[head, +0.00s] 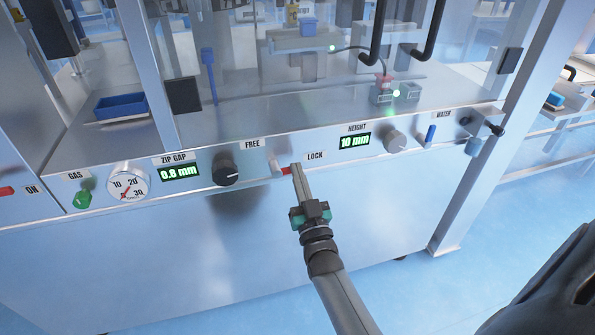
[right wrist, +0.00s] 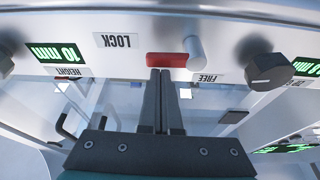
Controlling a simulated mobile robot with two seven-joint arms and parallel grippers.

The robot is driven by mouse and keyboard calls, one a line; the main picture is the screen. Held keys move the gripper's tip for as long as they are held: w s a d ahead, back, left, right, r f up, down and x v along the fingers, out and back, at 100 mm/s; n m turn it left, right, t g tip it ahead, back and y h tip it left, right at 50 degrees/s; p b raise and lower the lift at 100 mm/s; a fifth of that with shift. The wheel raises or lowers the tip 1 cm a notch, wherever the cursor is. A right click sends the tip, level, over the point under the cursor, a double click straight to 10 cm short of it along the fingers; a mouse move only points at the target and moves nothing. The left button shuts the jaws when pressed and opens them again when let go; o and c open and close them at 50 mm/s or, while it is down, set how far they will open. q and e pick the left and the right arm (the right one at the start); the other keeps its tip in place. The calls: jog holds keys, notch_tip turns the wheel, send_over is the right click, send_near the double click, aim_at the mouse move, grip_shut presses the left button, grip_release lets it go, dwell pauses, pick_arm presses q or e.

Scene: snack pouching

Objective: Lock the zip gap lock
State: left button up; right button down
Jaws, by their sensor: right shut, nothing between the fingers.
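The zip gap lock is a small lever with a pale pivot (right wrist: 195,50) and a red handle (head: 286,170), on the machine's front panel between the FREE label (head: 252,144) and the LOCK label (head: 315,155). The red handle also shows in the right wrist view (right wrist: 167,59), pointing from the pivot toward the LOCK side. My right gripper (head: 296,167) is shut and empty. Its fingertips are at the red handle; I cannot tell whether they touch it. The fingers hide part of the handle's end in the head view. My left gripper is not in view.
Left of the lever are a black knob (head: 225,172) and the ZIP GAP display (head: 179,172), reading 0.8 mm. Right of it are the HEIGHT display (head: 354,140), reading 10 mm, and a grey knob (head: 396,140). Free room lies before the panel.

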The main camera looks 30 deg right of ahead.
pick_arm(q)
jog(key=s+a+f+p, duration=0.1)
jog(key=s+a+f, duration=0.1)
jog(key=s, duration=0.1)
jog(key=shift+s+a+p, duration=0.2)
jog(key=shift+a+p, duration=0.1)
jog(key=shift+p, duration=0.1)
pick_arm(e)
jog(key=v, duration=1.4)
jog(key=shift+s, duration=0.25)
jog(key=shift+a+f, duration=0.1)
jog(key=shift+f, duration=0.05)
